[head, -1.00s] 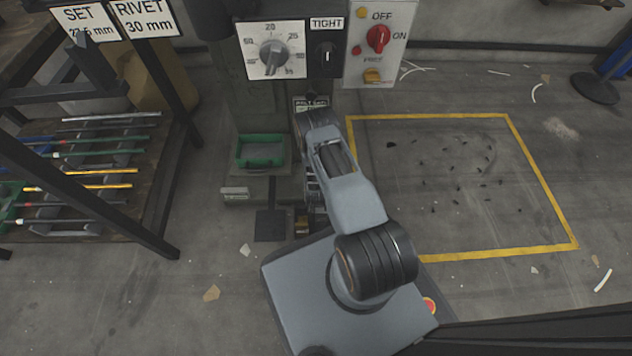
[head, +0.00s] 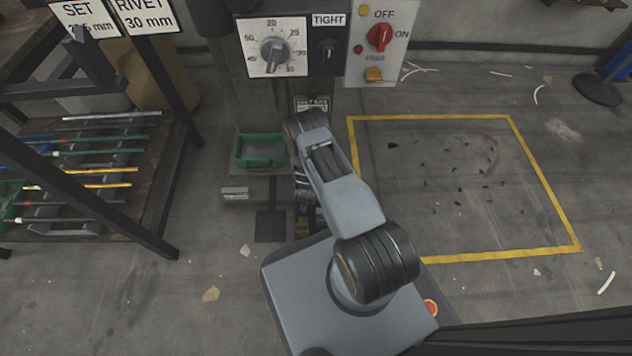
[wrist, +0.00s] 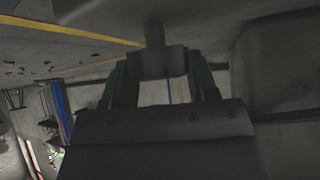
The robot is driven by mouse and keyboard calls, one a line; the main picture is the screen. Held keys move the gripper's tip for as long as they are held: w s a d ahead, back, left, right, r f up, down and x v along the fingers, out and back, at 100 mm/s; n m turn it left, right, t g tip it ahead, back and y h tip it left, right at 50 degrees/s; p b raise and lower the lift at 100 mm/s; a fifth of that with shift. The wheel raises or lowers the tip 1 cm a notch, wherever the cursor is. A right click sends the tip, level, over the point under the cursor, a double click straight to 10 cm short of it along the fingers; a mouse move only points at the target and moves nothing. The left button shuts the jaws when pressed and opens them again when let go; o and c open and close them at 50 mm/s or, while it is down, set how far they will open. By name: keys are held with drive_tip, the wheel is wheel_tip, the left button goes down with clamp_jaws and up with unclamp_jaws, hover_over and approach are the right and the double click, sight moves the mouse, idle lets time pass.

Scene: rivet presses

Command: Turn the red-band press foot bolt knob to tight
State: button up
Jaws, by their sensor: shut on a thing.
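In the wrist view my gripper (wrist: 161,68) has its two dark fingers on either side of a dark, blocky knob (wrist: 157,62) with a stem running up from it. The gripper is shut on this knob, which I take to be the foot bolt knob. In the head view my arm reaches low against the press (head: 250,100), and its own links mostly hide the gripper and the knob. I see no red band. A small black knob (head: 327,53) under a TIGHT label sits on the press front, its pointer about upright.
A dial (head: 273,52) and a switch box with a red knob (head: 379,38) are on the press. A green tray (head: 261,150) sits left of my arm. A rod rack (head: 90,170) stands at left. The yellow-marked floor (head: 450,170) at right holds only small debris.

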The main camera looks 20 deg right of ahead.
drive_tip(key=o, duration=0.9)
drive_tip(key=p+v, duration=0.6)
drive_tip(key=v, duration=0.7)
drive_tip(key=shift+s+a+r+p, duration=0.15)
drive_tip(key=shift+s+r+p, duration=0.05)
drive_tip(key=shift+r+p, duration=0.1)
